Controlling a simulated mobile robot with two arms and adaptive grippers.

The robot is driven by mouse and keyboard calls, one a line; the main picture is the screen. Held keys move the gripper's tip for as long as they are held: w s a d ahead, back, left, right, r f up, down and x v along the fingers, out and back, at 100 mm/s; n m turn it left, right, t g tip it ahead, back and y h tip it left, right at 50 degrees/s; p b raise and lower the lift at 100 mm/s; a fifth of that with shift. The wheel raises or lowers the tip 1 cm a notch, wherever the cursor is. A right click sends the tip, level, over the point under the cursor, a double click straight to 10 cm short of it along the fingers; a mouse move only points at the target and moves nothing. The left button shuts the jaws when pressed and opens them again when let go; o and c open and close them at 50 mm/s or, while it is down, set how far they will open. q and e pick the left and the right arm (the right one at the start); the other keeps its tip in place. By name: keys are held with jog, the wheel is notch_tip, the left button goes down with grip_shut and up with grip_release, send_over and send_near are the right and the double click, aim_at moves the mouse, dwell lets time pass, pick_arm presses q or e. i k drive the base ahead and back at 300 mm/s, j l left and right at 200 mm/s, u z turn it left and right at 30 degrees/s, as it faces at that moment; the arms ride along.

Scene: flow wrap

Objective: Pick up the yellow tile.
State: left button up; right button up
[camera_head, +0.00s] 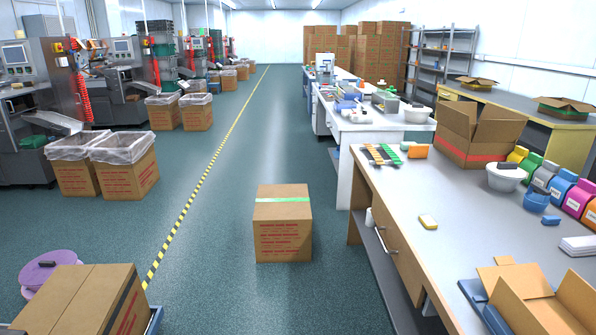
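A small yellow tile (428,221) with a pale top face lies flat on the grey worktable (455,235) at the right. It stands alone, with bare tabletop around it, a little in from the table's left edge. Neither of my grippers shows in the head view, and nothing touches the tile.
An open carton (480,135), a white bowl (506,176) and coloured bins (562,187) line the far right. Another open box (525,296) is in front. A closed carton (283,222) stands on the floor.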

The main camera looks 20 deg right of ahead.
aim_at(428, 222)
jog(key=i+l+z, duration=0.15)
jog(key=i+z, duration=0.3)
jog(key=i+j+z, duration=0.1)
jog(key=i+z, duration=0.3)
jog(key=i, duration=0.25)
jog(key=i+j+z, duration=0.2)
jog(key=i+z, duration=0.25)
jog(key=i, duration=0.1)
